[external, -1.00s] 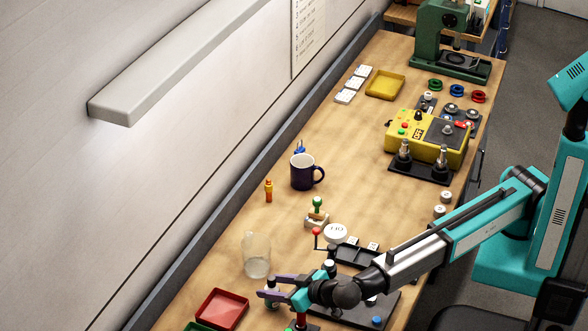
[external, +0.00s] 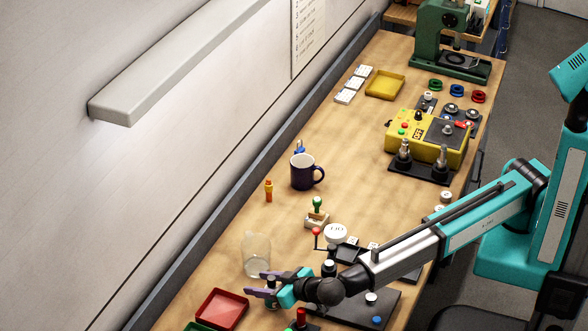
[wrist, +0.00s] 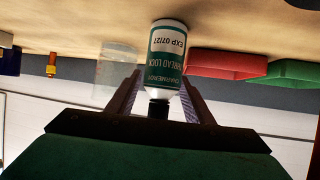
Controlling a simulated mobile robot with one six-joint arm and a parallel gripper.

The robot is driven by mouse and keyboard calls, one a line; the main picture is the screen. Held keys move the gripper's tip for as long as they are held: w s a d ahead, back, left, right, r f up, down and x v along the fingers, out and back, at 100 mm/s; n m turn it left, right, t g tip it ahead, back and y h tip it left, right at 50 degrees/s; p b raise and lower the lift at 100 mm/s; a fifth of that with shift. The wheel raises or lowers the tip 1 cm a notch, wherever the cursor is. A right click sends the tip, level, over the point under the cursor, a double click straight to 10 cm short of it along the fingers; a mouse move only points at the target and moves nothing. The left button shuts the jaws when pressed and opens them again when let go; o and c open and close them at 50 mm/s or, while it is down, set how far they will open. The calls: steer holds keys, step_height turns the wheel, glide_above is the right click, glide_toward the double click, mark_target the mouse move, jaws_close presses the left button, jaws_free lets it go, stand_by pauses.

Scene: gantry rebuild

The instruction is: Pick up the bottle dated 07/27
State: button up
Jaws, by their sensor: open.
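A bottle (wrist: 166,52) with a white and dark green label reading THREAD LOCK and EXP 07/27 shows upside down in the wrist view, with a black cap. It stands between the two fingers of my gripper (wrist: 160,85), which are open on either side of it. In the external view my gripper (external: 263,285) is low over the near left part of the bench, and the bottle is mostly hidden by it. Whether either finger touches the bottle I cannot tell.
A clear glass (external: 257,257) stands close behind my gripper. A red tray (external: 222,309) and a green tray (external: 196,327) lie to its left. A dark plate with small parts lies to the right, below my arm.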

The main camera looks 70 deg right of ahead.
stand_by(0.5)
steer(key=c, duration=1.2)
steer(key=shift+s, duration=0.1)
